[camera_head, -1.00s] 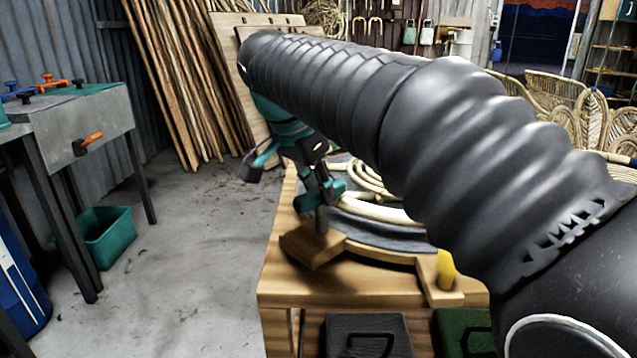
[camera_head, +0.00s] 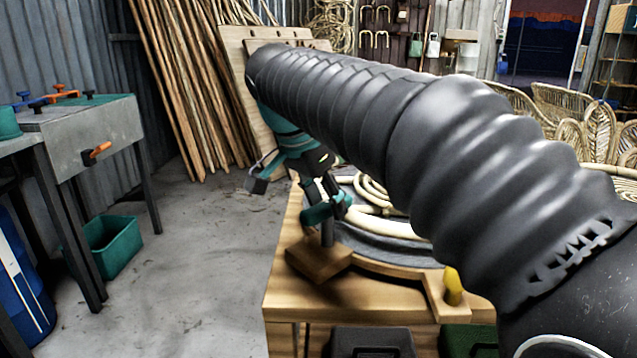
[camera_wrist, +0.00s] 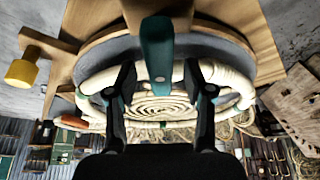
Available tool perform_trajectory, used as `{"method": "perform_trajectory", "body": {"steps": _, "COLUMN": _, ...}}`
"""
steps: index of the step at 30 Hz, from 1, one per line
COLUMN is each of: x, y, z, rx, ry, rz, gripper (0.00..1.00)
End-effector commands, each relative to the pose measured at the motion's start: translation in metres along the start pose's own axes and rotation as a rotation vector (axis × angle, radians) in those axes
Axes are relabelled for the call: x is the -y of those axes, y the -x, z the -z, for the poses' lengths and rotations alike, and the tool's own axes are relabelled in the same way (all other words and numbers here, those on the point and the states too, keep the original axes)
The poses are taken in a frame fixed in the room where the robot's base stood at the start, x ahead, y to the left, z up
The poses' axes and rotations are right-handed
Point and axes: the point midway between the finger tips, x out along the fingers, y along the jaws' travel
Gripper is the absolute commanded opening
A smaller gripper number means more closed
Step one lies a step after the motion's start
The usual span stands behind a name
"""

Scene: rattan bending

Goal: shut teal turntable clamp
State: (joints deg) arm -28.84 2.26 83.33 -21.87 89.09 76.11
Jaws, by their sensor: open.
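The teal turntable clamp (camera_head: 325,208) stands on a dark post at the near left corner of the wooden bench, beside the round grey turntable (camera_head: 385,242). In the wrist view its teal lever (camera_wrist: 157,55) points down between my fingertips, at or just beyond them; contact cannot be told. My gripper (camera_head: 286,181) is just above and left of the clamp in the head view, partly hidden by my arm. In the wrist view my gripper (camera_wrist: 160,80) is open, one dark finger on each side of the lever. Coiled pale rattan (camera_wrist: 160,105) lies on the turntable.
A yellow knob (camera_head: 453,287) sits on the bench's front edge. Dark cases stand beneath the bench. A grey metal table (camera_head: 95,130) with orange and blue clamps and a teal bin (camera_head: 112,248) are at left. The concrete floor between is clear.

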Motion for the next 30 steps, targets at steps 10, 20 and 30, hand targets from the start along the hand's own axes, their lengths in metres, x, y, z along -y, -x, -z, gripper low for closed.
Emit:
{"method": "perform_trajectory", "body": {"steps": 10, "x": 0.002, "y": 0.059, "z": -0.001, "rx": 0.000, "ry": 0.001, "rz": 0.004, "gripper": 0.52}}
{"method": "perform_trajectory", "body": {"steps": 20, "x": 0.001, "y": 0.106, "z": 0.000, "rx": -0.001, "ry": 0.000, "rz": 0.001, "gripper": 0.52}}
{"method": "perform_trajectory", "body": {"steps": 30, "x": 0.000, "y": 0.116, "z": 0.000, "rx": 0.000, "ry": 0.000, "rz": -0.001, "gripper": 0.52}}
